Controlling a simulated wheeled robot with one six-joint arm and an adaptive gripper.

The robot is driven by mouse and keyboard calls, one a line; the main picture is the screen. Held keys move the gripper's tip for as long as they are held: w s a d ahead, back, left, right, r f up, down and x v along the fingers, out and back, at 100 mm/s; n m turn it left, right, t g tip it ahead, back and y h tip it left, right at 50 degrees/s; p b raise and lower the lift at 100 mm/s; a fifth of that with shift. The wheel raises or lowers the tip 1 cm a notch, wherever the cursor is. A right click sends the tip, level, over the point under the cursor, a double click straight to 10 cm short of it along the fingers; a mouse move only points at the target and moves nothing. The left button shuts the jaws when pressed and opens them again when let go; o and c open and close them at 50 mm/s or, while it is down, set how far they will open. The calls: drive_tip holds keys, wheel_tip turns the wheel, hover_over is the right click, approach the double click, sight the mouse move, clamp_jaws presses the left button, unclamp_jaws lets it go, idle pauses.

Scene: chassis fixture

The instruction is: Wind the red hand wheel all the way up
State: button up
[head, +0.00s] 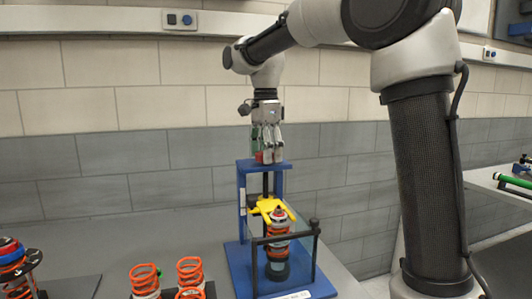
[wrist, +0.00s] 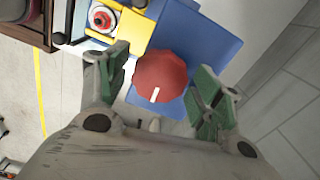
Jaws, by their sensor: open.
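The red hand wheel (wrist: 160,76) is a round lobed knob with a white mark at its lower edge in the wrist view. It sits on top of the blue fixture (wrist: 205,45). My gripper (wrist: 158,95) is open, with a green-padded finger on each side of the wheel and a visible gap to each. In the head view my gripper (head: 267,158) points down over the fixture top, and the wheel (head: 264,157) is partly hidden behind its fingers. Below it, a yellow forked plate (head: 266,204) sits above an orange spring strut (head: 278,235) on the blue base (head: 240,262).
Black bar posts (head: 315,245) stand at the fixture's front. Orange springs (head: 145,277) stand on the bench at front left, with another strut (head: 15,265) at the far left. A tiled wall (head: 130,100) rises behind.

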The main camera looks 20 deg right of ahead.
drive_tip(key=m, duration=0.6)
drive_tip(key=shift+m, duration=0.3)
drive_tip(key=m, duration=0.7)
drive_tip(key=shift+c, duration=0.5)
drive_tip(key=c, duration=0.9)
drive_tip(key=shift+o, duration=0.2)
drive_tip(key=n, duration=1.4)
drive_tip(key=shift+n, duration=1.6)
